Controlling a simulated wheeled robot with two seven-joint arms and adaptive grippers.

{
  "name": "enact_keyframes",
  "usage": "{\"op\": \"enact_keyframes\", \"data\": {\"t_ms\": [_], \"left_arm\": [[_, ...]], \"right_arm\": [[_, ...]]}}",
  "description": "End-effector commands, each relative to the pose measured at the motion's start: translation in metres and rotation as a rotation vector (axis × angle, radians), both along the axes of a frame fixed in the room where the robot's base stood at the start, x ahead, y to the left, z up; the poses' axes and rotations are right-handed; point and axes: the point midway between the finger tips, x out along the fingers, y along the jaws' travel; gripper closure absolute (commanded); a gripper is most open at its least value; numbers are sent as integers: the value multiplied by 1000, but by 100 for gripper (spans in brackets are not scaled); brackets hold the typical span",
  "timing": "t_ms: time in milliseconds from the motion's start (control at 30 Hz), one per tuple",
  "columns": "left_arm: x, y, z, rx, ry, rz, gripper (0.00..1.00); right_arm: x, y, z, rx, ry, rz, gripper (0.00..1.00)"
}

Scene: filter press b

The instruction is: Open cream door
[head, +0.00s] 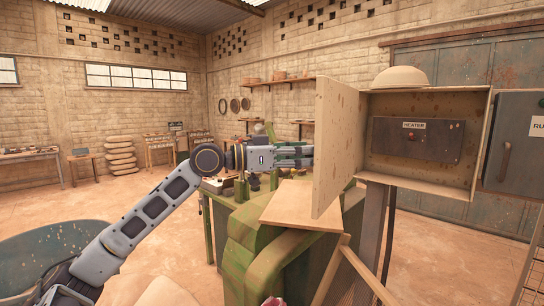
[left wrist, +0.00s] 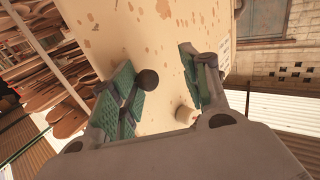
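The cream door (head: 338,140) stands swung open on the left side of the cream box (head: 430,179), whose inside shows a dark panel marked HEATER (head: 415,139). My left gripper (head: 308,156) is at the door's left face, its fingertips close to or touching it; I cannot tell which. In the left wrist view the spotted door face (left wrist: 178,45) lies beyond my left gripper (left wrist: 165,80). Its green-padded fingers are wide apart. A dark round knob (left wrist: 148,82) shows beside one finger, not clamped between both. My right gripper is not in view.
A hard hat or bowl (head: 400,77) sits on the box. A grey cabinet door (head: 515,140) stands to its right. A wooden board (head: 306,205) and a green machine (head: 262,255) lie below the door. Open floor lies left.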

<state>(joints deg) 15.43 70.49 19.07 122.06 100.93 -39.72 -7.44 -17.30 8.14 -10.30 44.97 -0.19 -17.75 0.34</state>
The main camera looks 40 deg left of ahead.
Motion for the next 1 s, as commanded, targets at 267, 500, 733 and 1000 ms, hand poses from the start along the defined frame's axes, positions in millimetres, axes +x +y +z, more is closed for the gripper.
{"op": "enact_keyframes", "data": {"t_ms": [267,500,733,1000], "left_arm": [[-10,8,2,-4,-4,0,58],[-23,17,1,-3,-3,-1,58],[-36,28,-1,-2,-1,0,58],[-55,43,0,-2,-2,0,58]], "right_arm": [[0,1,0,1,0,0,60],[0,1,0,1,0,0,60],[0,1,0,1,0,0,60],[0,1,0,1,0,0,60]]}}
